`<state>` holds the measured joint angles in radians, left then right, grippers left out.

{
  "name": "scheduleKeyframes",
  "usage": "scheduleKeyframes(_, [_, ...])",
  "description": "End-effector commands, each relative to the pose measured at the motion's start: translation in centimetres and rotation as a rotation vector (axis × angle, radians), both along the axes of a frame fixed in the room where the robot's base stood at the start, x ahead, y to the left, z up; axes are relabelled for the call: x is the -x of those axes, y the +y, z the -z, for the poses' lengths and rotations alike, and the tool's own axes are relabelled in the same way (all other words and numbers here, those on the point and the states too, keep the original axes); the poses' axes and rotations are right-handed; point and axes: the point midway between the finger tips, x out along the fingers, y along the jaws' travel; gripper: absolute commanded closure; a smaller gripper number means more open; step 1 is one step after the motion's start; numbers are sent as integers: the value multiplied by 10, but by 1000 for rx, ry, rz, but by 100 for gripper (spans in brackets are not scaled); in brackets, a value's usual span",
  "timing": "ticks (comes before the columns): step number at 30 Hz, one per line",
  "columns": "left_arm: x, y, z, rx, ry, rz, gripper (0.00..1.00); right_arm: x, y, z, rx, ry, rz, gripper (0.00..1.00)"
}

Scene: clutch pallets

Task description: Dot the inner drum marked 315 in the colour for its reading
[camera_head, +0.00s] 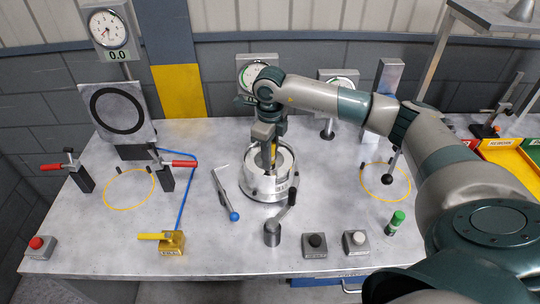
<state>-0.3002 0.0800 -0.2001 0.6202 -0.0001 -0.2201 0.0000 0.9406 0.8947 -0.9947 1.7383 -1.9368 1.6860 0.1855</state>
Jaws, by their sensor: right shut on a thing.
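A silvery inner drum (284,164) sits upright in a round metal fixture (256,188) at the middle of the table. Dark marks show on the front of the fixture, too small to read. My right gripper (268,146) comes down from above into the drum's opening. It is shut, apparently on the drum's inner part; its fingers hide the exact contact. A small green-capped marker (396,222) stands at the front right, apart from the gripper. My left gripper is not in view.
A dial with a 0.0 readout (108,32) stands at the back left. Red-handled clamps (80,176), a blue-tipped lever (226,197), a yellow valve (172,242) and push buttons (315,244) stand around. Coloured bins (505,155) are at the right.

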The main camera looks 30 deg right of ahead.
Motion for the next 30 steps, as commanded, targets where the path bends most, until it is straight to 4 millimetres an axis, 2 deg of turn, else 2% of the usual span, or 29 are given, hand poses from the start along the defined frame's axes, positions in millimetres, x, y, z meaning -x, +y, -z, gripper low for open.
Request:
scheduleKeyframes(14, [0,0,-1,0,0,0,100,1,0,0,0,4,-1,98])
scheduleKeyframes(30, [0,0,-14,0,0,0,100,0,0,-34,1,1,0,98])
